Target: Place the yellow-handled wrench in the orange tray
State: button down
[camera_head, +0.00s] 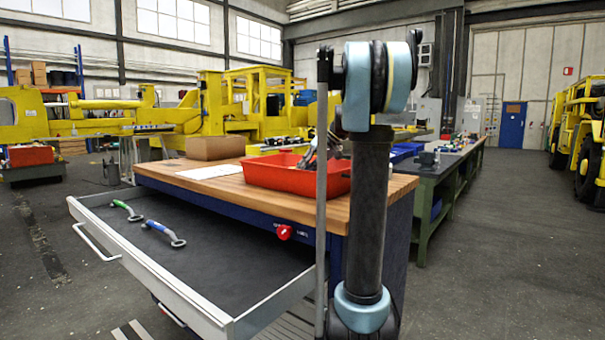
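The orange tray (277,176) looks red-orange and sits on the wooden top of the workbench (215,180). A small dark and silver shape (312,158) shows at the tray's right part, partly behind a thin grey upright. I cannot tell whether it is my gripper, a tool or both. My arm stands in front of the tray's right end and hides much of that area. I cannot make out a yellow-handled wrench. A green-handled wrench (126,210) and a blue-handled wrench (163,233) lie apart in the open drawer.
The open drawer (200,272) juts out from the bench at the front left, mostly empty. A cardboard box (215,148) and white paper (210,172) lie left of the tray. A red knob (285,232) is on the bench front. A green bench (432,180) stands behind on the right.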

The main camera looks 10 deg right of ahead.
jog(key=shift+f, duration=0.2)
jog(key=c, duration=1.4)
grip_release()
